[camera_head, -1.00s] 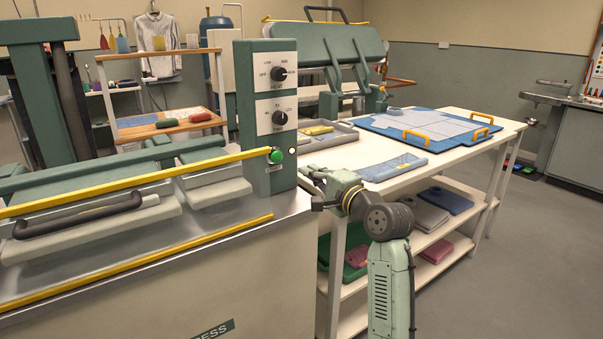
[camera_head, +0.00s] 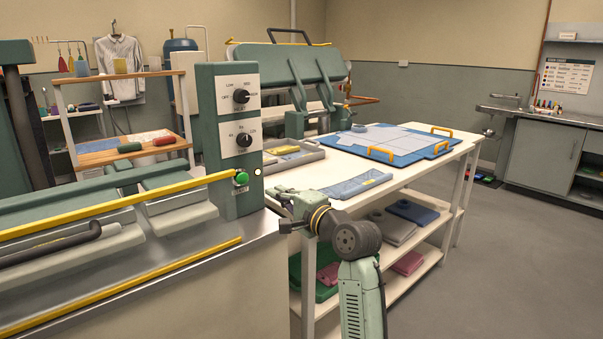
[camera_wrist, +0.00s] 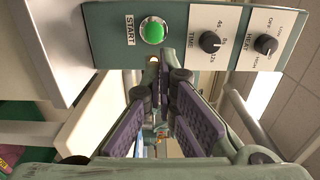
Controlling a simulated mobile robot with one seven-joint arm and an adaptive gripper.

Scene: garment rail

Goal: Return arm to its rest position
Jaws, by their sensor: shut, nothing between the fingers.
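My gripper (camera_head: 281,207) is beside the right side of the green press control box (camera_head: 231,140), in front of the white table. In the wrist view my gripper's two purple-padded fingers (camera_wrist: 158,75) converge at their tips, shut with nothing between them. The control box panel is behind the fingertips, with a green START button (camera_wrist: 152,30) and the TIME and HEAT knobs (camera_wrist: 210,42). In the head view the green button (camera_head: 241,178) sits low on the box, left of my gripper and apart from it.
The press bed (camera_head: 110,235) is at left. Open floor (camera_head: 510,240) lies at right.

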